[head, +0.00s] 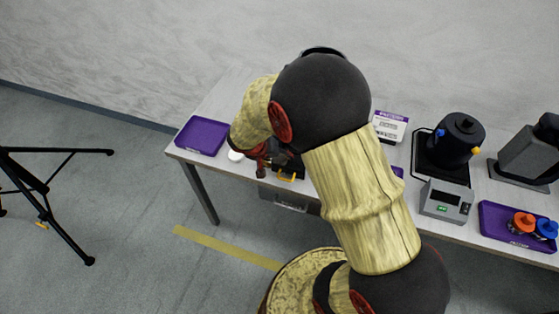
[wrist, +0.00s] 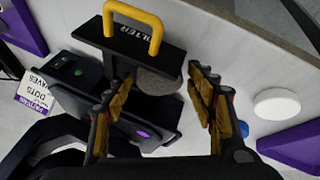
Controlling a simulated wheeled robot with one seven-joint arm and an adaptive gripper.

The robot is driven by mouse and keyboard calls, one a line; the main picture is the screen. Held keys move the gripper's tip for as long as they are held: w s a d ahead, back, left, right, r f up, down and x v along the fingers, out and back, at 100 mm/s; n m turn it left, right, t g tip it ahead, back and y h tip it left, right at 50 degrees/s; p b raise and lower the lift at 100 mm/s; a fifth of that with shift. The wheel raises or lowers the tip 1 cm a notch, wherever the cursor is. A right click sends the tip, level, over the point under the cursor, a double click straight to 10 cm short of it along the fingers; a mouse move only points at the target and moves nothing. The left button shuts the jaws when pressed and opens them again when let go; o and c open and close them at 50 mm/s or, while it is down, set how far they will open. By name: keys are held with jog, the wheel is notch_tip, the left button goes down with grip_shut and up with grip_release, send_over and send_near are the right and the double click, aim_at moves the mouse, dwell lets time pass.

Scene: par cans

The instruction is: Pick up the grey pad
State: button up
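The grey pad (wrist: 160,84) is a round, dark grey disc on the white table in the wrist view. It lies partly behind a black holder (wrist: 140,50) with a yellow handle and the word FILTER. My gripper (wrist: 163,86) is open, with one finger to the left of the pad and one to the right. I cannot tell how high the fingertips are above the table. In the head view my arm covers the pad, and only part of the gripper shows.
A white disc (wrist: 277,104) and a purple tray (wrist: 292,148) lie right of the gripper in the wrist view. A black device (wrist: 75,88) stands close on the left. In the head view, a black can (head: 459,140) and a grey box (head: 446,201) stand farther right.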

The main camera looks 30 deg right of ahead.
jog(key=c, duration=0.6)
